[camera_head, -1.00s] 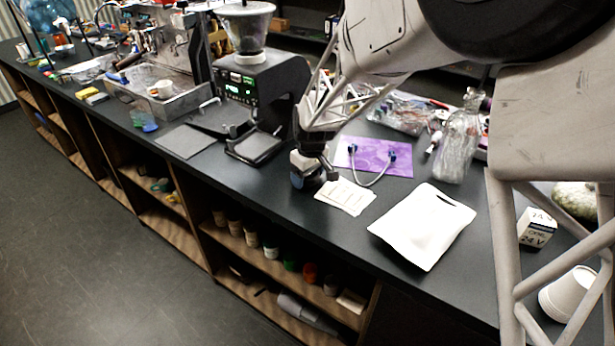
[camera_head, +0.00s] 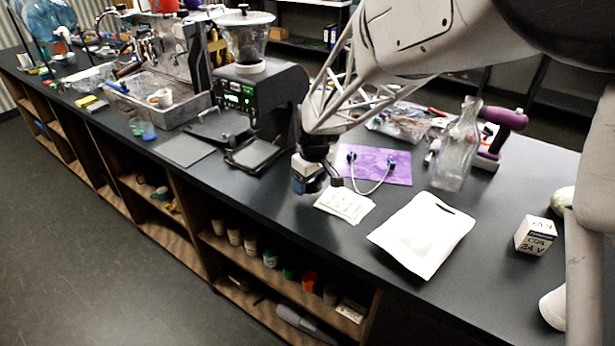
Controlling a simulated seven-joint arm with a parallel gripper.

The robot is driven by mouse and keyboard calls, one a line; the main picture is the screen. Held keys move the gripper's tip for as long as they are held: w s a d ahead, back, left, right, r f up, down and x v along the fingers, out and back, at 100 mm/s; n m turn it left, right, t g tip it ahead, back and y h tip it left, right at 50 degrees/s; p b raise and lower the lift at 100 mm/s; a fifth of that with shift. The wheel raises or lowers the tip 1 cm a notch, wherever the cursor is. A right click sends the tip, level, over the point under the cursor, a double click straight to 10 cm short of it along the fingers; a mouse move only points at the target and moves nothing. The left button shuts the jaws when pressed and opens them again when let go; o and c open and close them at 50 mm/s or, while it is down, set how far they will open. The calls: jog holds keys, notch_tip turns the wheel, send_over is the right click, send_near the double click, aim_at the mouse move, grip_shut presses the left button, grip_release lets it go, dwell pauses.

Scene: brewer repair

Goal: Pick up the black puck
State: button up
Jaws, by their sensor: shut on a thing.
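My gripper (camera_head: 321,183) is near the front edge of the dark counter, left of the white printed cards. Its jaws are shut on a small dark thing (camera_head: 314,185), which I take to be the black puck. The fingers and wrist hide most of it, so its shape is unclear. I cannot tell whether it touches the counter or is just above it.
White cards (camera_head: 345,205), a white pouch (camera_head: 424,235) and a purple mat (camera_head: 385,165) with a cable lie right of my gripper. A black grinder (camera_head: 262,105) stands behind left. A glass bottle (camera_head: 457,150) and coil box (camera_head: 535,235) are further right.

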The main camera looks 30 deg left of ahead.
jog(key=s+d, duration=0.2)
jog(key=d, duration=0.1)
jog(key=s+d, duration=0.3)
jog(key=s+d+r, duration=0.1)
jog(key=s+d, duration=0.2)
jog(key=shift+s+d, duration=0.1)
jog(key=shift+s, duration=0.1)
jog(key=shift+r, duration=0.1)
dwell(0.5)
